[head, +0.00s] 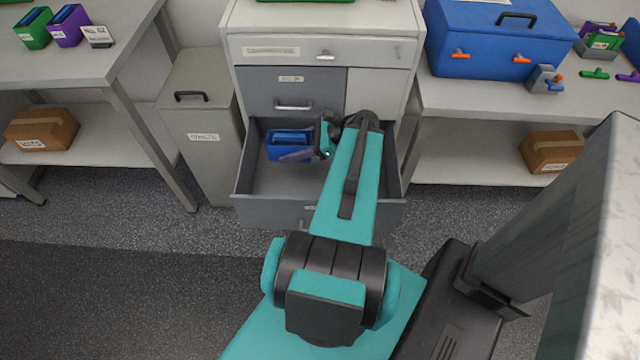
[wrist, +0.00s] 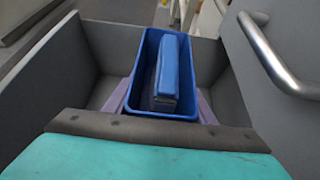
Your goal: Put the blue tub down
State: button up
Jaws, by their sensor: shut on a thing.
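The blue tub (head: 274,153) is inside the open lower drawer (head: 247,180), toward its left back part. In the wrist view the blue tub (wrist: 138,82) looks upright, and a blue block stands in it. My gripper (head: 293,150) is shut on the tub, with a pale purple finger along each side of it in the wrist view (wrist: 160,104). I cannot tell whether the tub's bottom touches the drawer floor; its underside is hidden.
The grey drawer above (head: 285,98) is shut, and its bar handle (wrist: 268,48) is close on the right in the wrist view. Drawer walls surround the tub. The drawer floor in front is bare. A grey bin (head: 200,115) stands left of the cabinet.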

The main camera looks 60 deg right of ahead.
jog(key=shift+f+b, duration=1.35)
jog(key=shift+f, duration=0.4)
send_over(294, 179)
jog(key=shift+f, duration=3.1)
jog(key=shift+f, duration=1.9)
jog(key=shift+f, duration=0.1)
jog(key=o, duration=1.3)
